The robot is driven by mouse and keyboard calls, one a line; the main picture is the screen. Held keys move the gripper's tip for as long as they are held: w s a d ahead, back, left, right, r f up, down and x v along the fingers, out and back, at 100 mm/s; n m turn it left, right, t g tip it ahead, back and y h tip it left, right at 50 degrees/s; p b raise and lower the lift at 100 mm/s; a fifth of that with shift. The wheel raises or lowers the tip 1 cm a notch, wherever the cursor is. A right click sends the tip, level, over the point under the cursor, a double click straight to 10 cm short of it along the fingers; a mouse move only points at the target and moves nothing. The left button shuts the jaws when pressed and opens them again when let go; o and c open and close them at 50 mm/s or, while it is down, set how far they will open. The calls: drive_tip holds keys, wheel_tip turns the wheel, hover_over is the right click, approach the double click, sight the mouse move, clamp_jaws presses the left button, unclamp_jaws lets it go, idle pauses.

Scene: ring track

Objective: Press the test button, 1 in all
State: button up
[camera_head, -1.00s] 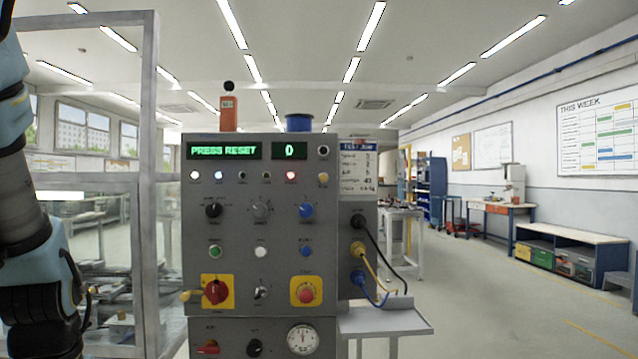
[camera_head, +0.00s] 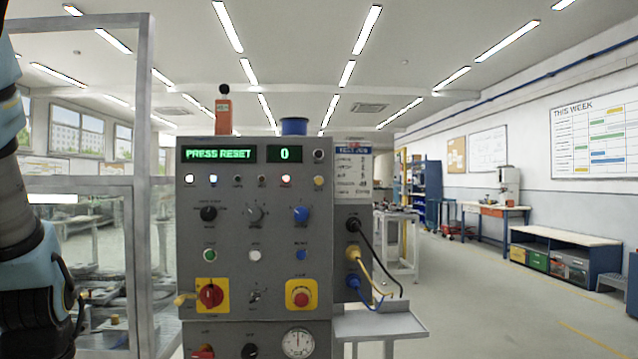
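A grey control panel (camera_head: 232,282) stands upright in front of me. Its green display (camera_head: 218,154) reads "PRESS RESET" and a smaller display (camera_head: 285,153) reads "0". A row of three push buttons crosses its middle: green (camera_head: 209,256), white (camera_head: 255,255) and blue (camera_head: 301,255). Their labels are too small to read, so I cannot tell which is the test button. Below are a red rotary switch (camera_head: 210,295) on a yellow plate and a red mushroom button (camera_head: 300,294) on another. My arm shows at the left edge, apart from the panel; my gripper is out of view.
Three knobs, black (camera_head: 208,213), grey (camera_head: 255,213) and blue (camera_head: 301,214), sit above the buttons. Cables (camera_head: 365,260) plug into the panel's right side above a small shelf (camera_head: 380,323). A framed clear partition (camera_head: 140,200) stands at left. The floor at right is open.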

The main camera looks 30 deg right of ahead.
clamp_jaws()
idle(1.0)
